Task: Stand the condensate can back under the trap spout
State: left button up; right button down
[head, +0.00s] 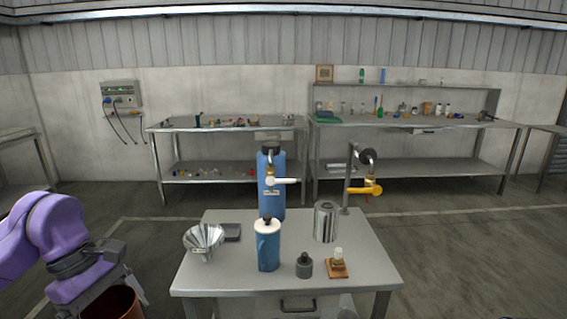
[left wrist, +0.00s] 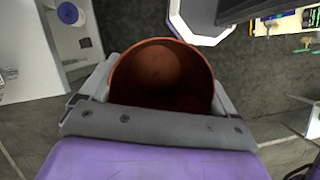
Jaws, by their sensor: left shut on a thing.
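A copper-brown round can (head: 112,303), seen at the bottom left of the head view, is in my left gripper (head: 108,292). In the left wrist view the can (left wrist: 162,75) shows its open mouth, with grey fingers (left wrist: 160,90) on both sides of it. The can is off the table, left of its front left corner. Its lower part is cut off. A yellow-handled tap (head: 366,189) on a grey post and a white-handled tap (head: 284,181) by a blue cylinder stand over the table; I cannot tell which is the trap spout. My right gripper is not in view.
The grey table (head: 220,277) holds a steel funnel (head: 204,241), a blue jug (head: 267,248), a steel canister (head: 326,222), a dark weight (head: 304,266) and a small wooden block (head: 338,268). The blue cylinder (head: 271,190) stands at the back. Benches line the wall.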

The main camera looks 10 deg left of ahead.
pick_arm(q)
jog(key=shift+w+r+m+g, duration=0.1)
jog(key=shift+w+m+g, duration=0.25)
jog(key=shift+m, duration=0.35)
jog(key=w+d+f+m+g+y, duration=0.1)
jog(key=w+d+f+m, duration=0.3)
jog(key=w+d+m, duration=0.1)
jog(key=w+d+f+m+g+y, duration=0.2)
jog(key=w+d+f+m, duration=0.2)
jog(key=d+m, duration=0.3)
jog(key=shift+w+d+f, duration=0.25)
jog(key=shift+w+d, duration=0.45)
jog(key=shift+d, duration=0.55)
